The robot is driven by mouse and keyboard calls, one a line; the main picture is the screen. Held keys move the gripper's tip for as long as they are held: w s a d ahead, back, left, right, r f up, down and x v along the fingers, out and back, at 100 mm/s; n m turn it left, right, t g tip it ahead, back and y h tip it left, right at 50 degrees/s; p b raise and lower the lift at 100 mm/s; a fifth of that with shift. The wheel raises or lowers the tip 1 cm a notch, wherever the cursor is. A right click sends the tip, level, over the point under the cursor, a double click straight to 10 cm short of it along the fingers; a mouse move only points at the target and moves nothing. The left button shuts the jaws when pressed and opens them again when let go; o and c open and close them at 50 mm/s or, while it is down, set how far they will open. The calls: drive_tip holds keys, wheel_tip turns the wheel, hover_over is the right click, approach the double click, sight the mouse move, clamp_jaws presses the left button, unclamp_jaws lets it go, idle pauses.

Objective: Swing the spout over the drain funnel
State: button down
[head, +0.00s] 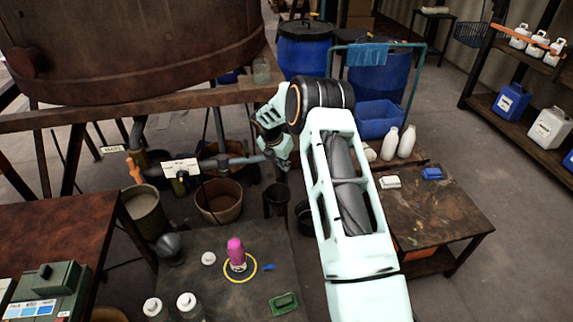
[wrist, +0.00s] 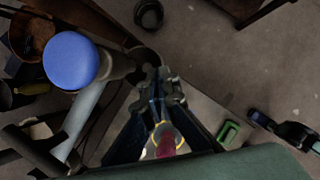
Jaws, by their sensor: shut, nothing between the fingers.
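The grey spout pipe (head: 228,160) runs level from a white-labelled joint toward my gripper (head: 283,164), below the rusty vat. In the wrist view, a grey pipe (wrist: 83,117) leads to a grey fitting with a round blue top (wrist: 71,60), left of my gripper (wrist: 160,88). My gripper is shut and empty. It is close to the pipe's end; I cannot tell whether they touch. The spout's outlet is hidden.
A brown bucket (head: 219,201) stands under the pipe, and a black pot (head: 305,216) is right of the dark vessel. A pink-topped bottle (head: 236,253) stands on the near table. The vat's beam (head: 150,108) runs above.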

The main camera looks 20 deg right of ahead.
drive_tip(key=s+r+b, duration=0.1)
drive_tip(key=s+r, duration=0.3)
drive_tip(key=r, duration=0.5)
drive_tip(key=shift+s+d+r, duration=0.2)
